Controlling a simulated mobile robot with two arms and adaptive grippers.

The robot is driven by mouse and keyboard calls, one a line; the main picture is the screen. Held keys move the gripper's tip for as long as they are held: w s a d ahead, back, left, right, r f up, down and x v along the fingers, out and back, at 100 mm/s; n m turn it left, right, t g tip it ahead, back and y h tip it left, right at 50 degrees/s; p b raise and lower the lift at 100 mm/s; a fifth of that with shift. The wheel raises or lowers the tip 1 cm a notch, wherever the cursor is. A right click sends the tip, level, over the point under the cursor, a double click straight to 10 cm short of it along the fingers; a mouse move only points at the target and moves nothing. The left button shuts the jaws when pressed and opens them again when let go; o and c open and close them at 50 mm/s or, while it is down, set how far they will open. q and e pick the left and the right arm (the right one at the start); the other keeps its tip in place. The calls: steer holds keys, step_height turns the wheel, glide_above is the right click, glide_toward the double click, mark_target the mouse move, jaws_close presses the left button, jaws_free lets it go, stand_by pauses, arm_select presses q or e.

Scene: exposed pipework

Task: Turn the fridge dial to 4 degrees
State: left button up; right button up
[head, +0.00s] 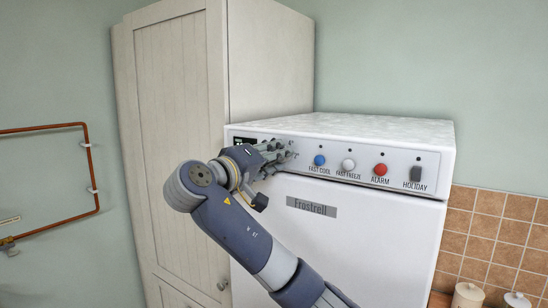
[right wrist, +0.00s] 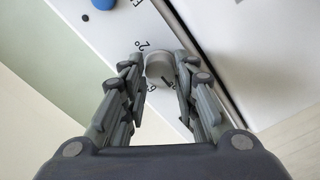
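The fridge dial (right wrist: 159,67) is a pale grey round knob on the white control panel in the right wrist view. Number marks stand around it, a "2°" among them; others are partly hidden by the fingers. A dark mark shows near the knob's lower edge, but I cannot read its setting. My right gripper (right wrist: 160,60) is open, with one finger on each side of the dial; I cannot tell whether they touch it. In the head view the right gripper (head: 284,153) is at the panel's left end and hides the dial. My left gripper is not in view.
The fridge (head: 340,240) has a blue button (head: 319,160), a white button (head: 348,165), a red button (head: 380,169) and a dark holiday switch (head: 416,174) right of the gripper. A tall cabinet (head: 180,120) stands close on the left. Copper pipe (head: 40,128) runs along the left wall.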

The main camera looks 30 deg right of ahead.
arm_select(q)
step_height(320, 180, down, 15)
steer(key=b, duration=1.4)
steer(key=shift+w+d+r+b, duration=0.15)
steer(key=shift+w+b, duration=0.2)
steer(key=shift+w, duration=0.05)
arm_select(e)
steer(key=shift+s+d+f+m, duration=0.1)
steer(key=shift+m, duration=5.85)
steer(key=shift+s+m, duration=0.1)
steer(key=shift+m, duration=5.85)
steer(key=o, duration=1.1)
steer(key=shift+c, duration=0.2)
